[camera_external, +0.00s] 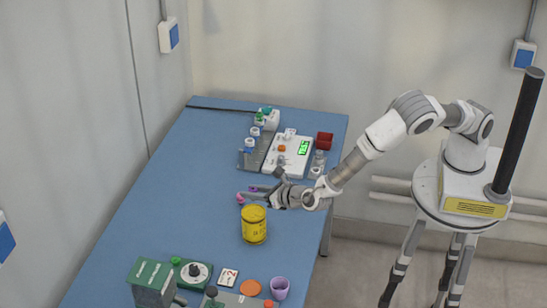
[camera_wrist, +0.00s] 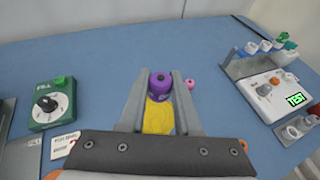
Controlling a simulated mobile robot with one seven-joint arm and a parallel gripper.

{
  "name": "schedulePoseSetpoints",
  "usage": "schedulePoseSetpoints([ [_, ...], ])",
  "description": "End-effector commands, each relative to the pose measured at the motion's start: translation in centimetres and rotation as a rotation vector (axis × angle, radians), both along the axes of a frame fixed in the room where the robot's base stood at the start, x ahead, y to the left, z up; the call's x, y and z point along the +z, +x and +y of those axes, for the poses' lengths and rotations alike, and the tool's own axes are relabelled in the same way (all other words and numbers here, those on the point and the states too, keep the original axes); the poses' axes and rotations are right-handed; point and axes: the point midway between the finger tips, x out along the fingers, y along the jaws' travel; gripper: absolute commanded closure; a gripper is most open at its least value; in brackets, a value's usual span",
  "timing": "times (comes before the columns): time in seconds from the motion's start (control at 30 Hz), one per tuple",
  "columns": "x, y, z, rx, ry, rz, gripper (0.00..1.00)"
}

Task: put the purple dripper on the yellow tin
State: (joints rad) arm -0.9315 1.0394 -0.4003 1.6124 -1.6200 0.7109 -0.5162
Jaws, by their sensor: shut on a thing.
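My gripper (camera_wrist: 161,76) is shut on the purple dripper (camera_wrist: 159,88), a small purple piece with a dark top between the fingertips. The dripper is a small spot at my gripper (camera_external: 251,192) in the external view. The yellow tin (camera_external: 254,226) stands upright on the blue table, just below my gripper in that picture. In the wrist view the tin (camera_wrist: 158,117) shows between the fingers, partly hidden behind the dripper and my gripper. I cannot tell whether dripper and tin touch.
A small pink object (camera_wrist: 190,83) is beside the right finger. A green dial box (camera_wrist: 50,103) lies to the left. A white device with a green display (camera_external: 304,148) and a rack stand at the back. A purple cup (camera_external: 279,288) stands at the front. The table's left middle is clear.

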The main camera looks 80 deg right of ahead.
Motion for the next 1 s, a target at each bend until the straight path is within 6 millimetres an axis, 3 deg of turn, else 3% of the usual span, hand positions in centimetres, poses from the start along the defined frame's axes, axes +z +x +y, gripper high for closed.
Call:
schedulePoseSetpoints([
  [0.4, -4.0, 0.1, 0.4, 0.000, -0.001, 0.000, 1.00],
  [0.83, -4.7, 0.1, 0.4, 0.000, 0.001, 0.000, 1.00],
  [0.87, -4.7, 0.1, 0.4, 0.000, 0.001, 0.000, 0.67],
  [1.0, -4.6, 0.1, 0.4, 0.000, 0.001, 0.000, 0.41],
])
